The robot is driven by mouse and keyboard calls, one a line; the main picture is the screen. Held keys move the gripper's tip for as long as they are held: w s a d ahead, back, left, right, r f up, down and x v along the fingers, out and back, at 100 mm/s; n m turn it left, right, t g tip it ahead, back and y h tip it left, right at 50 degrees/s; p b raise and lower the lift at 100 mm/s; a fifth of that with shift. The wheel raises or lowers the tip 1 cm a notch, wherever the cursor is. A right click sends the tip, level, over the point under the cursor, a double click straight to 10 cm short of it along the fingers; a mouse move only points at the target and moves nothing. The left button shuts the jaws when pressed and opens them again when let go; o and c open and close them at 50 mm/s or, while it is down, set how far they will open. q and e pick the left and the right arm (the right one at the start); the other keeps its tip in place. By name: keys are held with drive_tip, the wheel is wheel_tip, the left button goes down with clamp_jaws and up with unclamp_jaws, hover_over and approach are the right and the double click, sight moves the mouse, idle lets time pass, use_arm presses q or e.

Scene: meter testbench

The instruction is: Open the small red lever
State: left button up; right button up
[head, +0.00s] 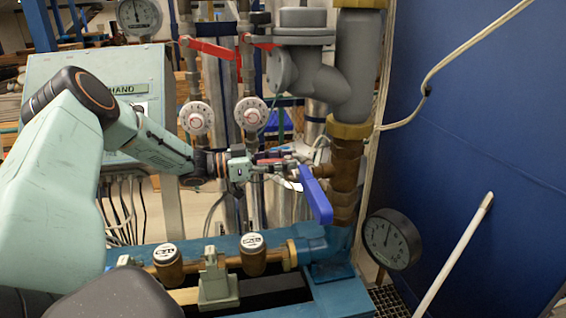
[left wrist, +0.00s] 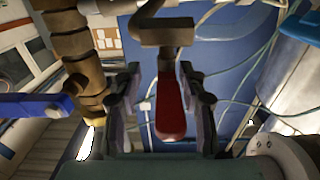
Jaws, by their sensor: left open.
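The small red lever (left wrist: 171,108) hangs from a brass-brown fitting in the left wrist view. My left gripper (left wrist: 160,75) is open, with one finger on each side of the lever. I cannot tell whether either finger touches it. In the head view my left gripper (head: 285,168) reaches in from the left to the brass pipe, just left of the blue lever (head: 317,196). A bit of red (head: 270,155) shows there, mostly hidden by the gripper. The blue lever also shows at the left in the left wrist view (left wrist: 30,106). My right gripper is not seen.
Two larger red levers (head: 208,48) (head: 262,41) sit above, over two white dials. A thick grey pipe (head: 350,75) stands above the brass pipe (head: 346,165). A round gauge (head: 391,240) is at lower right. The blue wall (head: 490,110) side is mostly free.

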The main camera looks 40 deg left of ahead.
use_arm(q)
drive_tip(key=shift+s+a+f, duration=0.1)
drive_tip(key=shift+a, duration=0.3)
drive_tip(key=shift+a+f, duration=0.2)
drive_tip(key=shift+a, duration=0.25)
drive_tip(key=c, duration=0.3)
drive_tip(key=shift+d+r, duration=0.2)
drive_tip(key=shift+d, duration=0.35)
drive_tip(key=c, duration=0.5)
clamp_jaws()
drive_tip(key=shift+a+f, duration=0.1)
drive_tip(key=shift+a, duration=0.15)
drive_tip(key=shift+d, duration=0.1)
